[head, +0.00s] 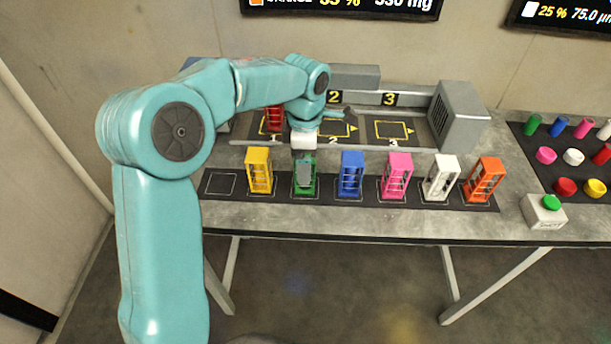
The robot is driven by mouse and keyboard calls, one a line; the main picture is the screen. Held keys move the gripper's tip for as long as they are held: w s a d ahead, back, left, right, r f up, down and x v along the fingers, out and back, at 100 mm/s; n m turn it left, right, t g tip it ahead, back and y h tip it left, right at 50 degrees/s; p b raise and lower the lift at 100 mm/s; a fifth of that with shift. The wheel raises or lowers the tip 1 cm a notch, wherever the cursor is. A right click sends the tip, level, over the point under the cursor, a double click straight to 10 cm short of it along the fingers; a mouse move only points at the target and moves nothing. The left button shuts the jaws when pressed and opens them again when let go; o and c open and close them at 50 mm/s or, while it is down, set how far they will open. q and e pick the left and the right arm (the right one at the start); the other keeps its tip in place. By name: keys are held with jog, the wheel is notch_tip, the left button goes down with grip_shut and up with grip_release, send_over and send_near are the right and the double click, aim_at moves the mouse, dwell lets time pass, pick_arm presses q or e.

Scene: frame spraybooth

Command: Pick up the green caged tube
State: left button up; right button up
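The green caged tube (308,189) stands in the row of caged tubes on the dark strip, between the yellow caged tube (259,172) and the blue caged tube (351,174). My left gripper (304,178) reaches down over it, and its grey fingers cover the tube's upper and middle part. The fingers overlap the cage in the picture; I cannot tell whether they touch it or are closed on it. My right gripper is not in view.
Pink (396,176), white (440,177) and orange (484,180) caged tubes stand to the right. An empty outlined spot (221,183) lies at the left. Behind, a red caged tube (272,118) stands left of marked places 2 and 3 (394,130). A green-button box (545,210) sits front right.

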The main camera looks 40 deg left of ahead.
pick_arm(q)
jog(key=shift+f, duration=0.75)
jog(key=shift+s+a+f, duration=0.1)
jog(key=shift+f, duration=0.2)
jog(key=shift+c, duration=0.3)
jog(key=c, duration=1.2)
jog(key=shift+o, duration=0.2)
jog(key=shift+r, duration=0.1)
